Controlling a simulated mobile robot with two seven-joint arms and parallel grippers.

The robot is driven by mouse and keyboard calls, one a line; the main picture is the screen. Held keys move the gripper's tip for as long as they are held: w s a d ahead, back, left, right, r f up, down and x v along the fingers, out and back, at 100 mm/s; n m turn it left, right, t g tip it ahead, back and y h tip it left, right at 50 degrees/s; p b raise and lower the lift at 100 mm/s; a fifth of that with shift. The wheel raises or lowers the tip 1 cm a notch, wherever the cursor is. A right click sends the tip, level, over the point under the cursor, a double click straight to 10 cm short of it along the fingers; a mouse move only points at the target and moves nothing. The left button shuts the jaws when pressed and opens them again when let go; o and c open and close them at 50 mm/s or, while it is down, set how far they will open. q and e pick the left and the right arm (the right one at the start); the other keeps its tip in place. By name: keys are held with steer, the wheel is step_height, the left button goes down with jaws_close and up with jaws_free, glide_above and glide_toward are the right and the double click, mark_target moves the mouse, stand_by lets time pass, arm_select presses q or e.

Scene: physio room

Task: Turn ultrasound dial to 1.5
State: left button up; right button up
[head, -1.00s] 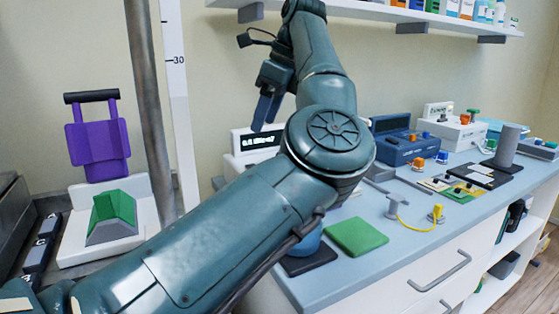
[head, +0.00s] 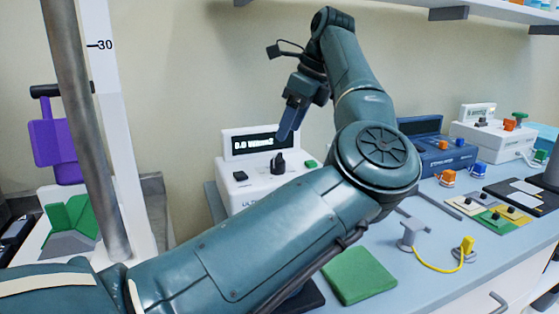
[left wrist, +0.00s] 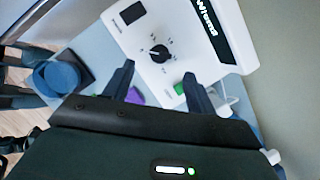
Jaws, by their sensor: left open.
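The white ultrasound unit (head: 232,195) stands on the blue-grey counter, partly hidden behind my left arm in the head view. Its display (head: 253,143) seems to read 0.0 W/cm2. The black dial (head: 278,163) is on its top panel; the left wrist view shows the dial (left wrist: 159,53) ringed by small marks, too small to read. My left gripper (head: 287,132) is open and empty, pointing down above the unit near the dial. In the left wrist view its fingertips (left wrist: 158,70) lie either side of the dial's line, apart from it. My right gripper is out of view.
A green button (head: 311,163) and a black switch (head: 240,176) flank the dial. A blue device (head: 437,152) and another white device (head: 487,138) stand further right. A green pad (head: 358,275) lies on the counter in front. A grey pole (head: 85,130) rises at left.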

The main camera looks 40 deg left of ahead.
mark_target(278, 155)
arm_select(q)
steer(key=b+x, duration=0.1)
steer(key=x, duration=0.7)
steer(key=shift+a+f+b, duration=0.1)
steer(key=shift+f+b, duration=0.15)
steer(key=shift+b, duration=0.1)
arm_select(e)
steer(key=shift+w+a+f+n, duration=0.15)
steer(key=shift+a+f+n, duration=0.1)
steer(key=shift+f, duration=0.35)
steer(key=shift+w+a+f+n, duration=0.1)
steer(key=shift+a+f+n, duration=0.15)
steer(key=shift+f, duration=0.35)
arm_select(q)
steer(key=c, duration=1)
